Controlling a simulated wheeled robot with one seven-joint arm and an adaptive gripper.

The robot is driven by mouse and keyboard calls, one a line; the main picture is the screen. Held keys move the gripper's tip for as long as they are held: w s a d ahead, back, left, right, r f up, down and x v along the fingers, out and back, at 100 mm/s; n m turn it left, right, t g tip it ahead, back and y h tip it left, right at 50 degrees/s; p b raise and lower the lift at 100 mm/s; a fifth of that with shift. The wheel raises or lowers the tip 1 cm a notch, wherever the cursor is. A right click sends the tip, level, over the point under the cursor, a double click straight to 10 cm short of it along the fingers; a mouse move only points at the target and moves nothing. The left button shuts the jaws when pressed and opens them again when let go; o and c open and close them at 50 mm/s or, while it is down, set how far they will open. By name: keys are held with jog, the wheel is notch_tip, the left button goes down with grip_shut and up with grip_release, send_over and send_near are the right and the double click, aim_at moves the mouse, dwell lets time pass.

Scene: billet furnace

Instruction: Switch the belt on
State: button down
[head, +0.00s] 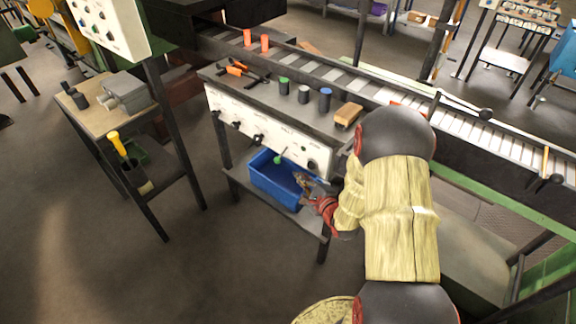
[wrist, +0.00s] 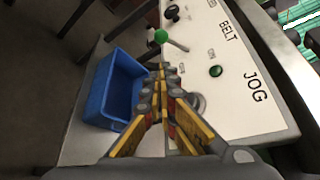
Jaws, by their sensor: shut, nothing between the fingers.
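The belt switch is a lever with a green ball end (wrist: 161,36) on the white panel beside the word BELT. In the head view the green ball (head: 279,160) stands out from the panel's lower right part. My gripper (wrist: 160,74) is shut and empty, in front of the panel, with its fingertips a little below the lever in the wrist picture and seemingly apart from it. In the head view my gripper (head: 304,180) is beside the panel's lower edge, over the blue bin. The belt (head: 330,74) is a slatted conveyor behind the panel.
A green lamp (wrist: 216,71) and a partly hidden round control (wrist: 198,102) near JOG sit close to my fingers. A blue bin (head: 262,178) stands on the shelf below. Coloured cylinders, pliers and a wooden block (head: 348,114) lie on the console top. A side table (head: 92,108) stands left.

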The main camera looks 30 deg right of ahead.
dwell(0.3)
jog(key=b+x, duration=0.4)
jog(key=x, duration=0.6)
dwell(0.4)
jog(key=shift+r+p, duration=0.15)
jog(key=shift+p, duration=0.5)
